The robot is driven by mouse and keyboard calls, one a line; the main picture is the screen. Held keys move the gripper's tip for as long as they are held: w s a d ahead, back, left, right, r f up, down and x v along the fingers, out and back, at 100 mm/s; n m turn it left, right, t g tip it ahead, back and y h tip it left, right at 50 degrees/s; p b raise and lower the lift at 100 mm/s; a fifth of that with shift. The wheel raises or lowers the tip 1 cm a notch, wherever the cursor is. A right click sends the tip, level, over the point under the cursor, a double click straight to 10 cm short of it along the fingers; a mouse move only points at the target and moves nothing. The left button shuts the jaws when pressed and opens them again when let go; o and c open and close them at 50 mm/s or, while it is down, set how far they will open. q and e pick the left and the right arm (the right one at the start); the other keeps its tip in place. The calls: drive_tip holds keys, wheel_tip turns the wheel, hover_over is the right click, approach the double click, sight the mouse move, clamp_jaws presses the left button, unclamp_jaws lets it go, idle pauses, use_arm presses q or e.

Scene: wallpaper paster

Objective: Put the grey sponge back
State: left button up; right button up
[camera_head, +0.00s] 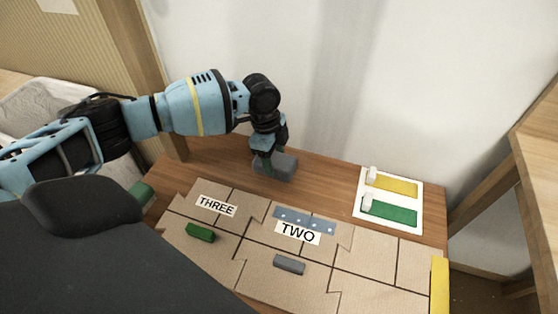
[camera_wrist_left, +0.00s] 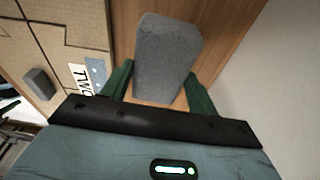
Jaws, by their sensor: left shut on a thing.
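The grey sponge (camera_head: 283,168) is a rounded block at the back of the wooden table. My left gripper (camera_head: 268,160) reaches down to it from above and is shut on it. In the left wrist view the grey sponge (camera_wrist_left: 168,55) sits between the two green fingers of my left gripper (camera_wrist_left: 160,92). I cannot tell whether its underside touches the table. My right gripper is not in view.
Cardboard puzzle-like panels (camera_head: 365,290) cover the table's front, with a small grey block (camera_head: 289,264), a green block (camera_head: 201,232) and THREE and TWO labels. A white board (camera_head: 390,199) with yellow and green strips lies right. A white wall stands behind.

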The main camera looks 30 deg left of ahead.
sight(277, 156)
use_arm(q)
drive_tip(key=shift+w+d+f+b, duration=0.2)
drive_tip(key=shift+w+f, duration=0.2)
drive_tip(key=shift+f, duration=0.2)
drive_tip(key=shift+w+d+f+b, duration=0.1)
drive_tip(key=shift+w+f+b, duration=0.1)
drive_tip(key=shift+w+f, duration=0.3)
drive_tip(key=shift+s+f, duration=0.15)
drive_tip(key=shift+f, duration=0.4)
drive_tip(key=shift+f, duration=0.2)
drive_tip(key=o, duration=1)
